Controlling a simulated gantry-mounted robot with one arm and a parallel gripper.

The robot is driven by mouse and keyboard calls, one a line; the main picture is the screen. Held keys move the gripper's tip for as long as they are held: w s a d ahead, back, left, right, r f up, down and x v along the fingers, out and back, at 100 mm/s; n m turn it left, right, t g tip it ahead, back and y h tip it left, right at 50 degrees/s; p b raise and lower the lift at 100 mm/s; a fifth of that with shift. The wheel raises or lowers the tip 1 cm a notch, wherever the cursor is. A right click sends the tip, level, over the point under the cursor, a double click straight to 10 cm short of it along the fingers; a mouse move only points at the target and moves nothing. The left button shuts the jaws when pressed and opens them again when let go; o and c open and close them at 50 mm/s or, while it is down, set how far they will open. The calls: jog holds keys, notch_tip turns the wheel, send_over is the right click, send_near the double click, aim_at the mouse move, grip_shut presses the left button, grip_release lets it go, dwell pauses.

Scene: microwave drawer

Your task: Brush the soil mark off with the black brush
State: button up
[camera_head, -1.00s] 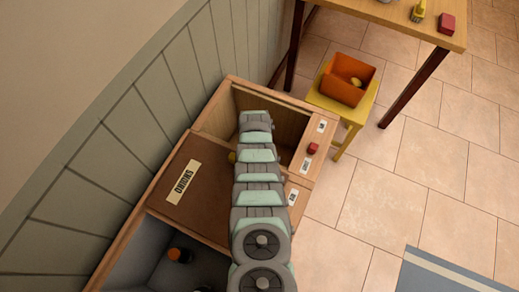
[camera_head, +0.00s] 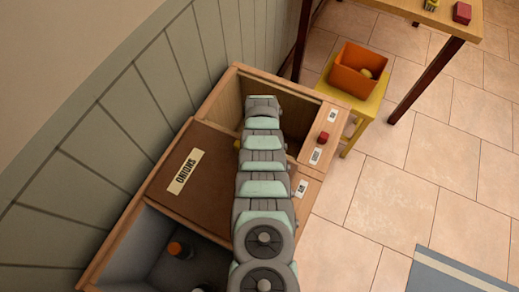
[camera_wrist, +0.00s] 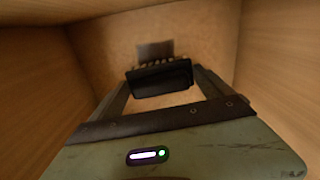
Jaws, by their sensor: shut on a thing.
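The black brush (camera_wrist: 160,80) is held crosswise between the fingers of my gripper (camera_wrist: 162,90) in the wrist view. The gripper is shut on it, and its bristles point away from the gripper. The soil mark (camera_wrist: 155,49) is a dark grey-brown patch on the tan panel just beyond the bristles. Whether the bristles touch it, I cannot tell. In the head view my arm reaches down into the open wooden compartment (camera_head: 229,103), and the gripper, brush and mark are hidden there.
Wooden walls (camera_wrist: 38,62) close in on both sides of my gripper. A brown lid labelled ONIONS (camera_head: 207,190) covers the neighbouring compartment. A small red object (camera_head: 323,137) sits on the right ledge. An orange bin (camera_head: 360,70) stands on a yellow stool (camera_head: 374,100).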

jog(key=shift+w+d, duration=0.25)
jog(key=shift+d, duration=0.05)
jog(key=shift+r, duration=0.1)
jog(key=shift+r, duration=0.1)
jog(key=shift+w+d+r+p, duration=0.1)
jog(key=shift+r+p, duration=1.4)
jog(key=shift+r, duration=0.05)
notch_tip(320, 180, up, 36)
jog(key=p, duration=3.2)
jog(key=shift+f, duration=0.15)
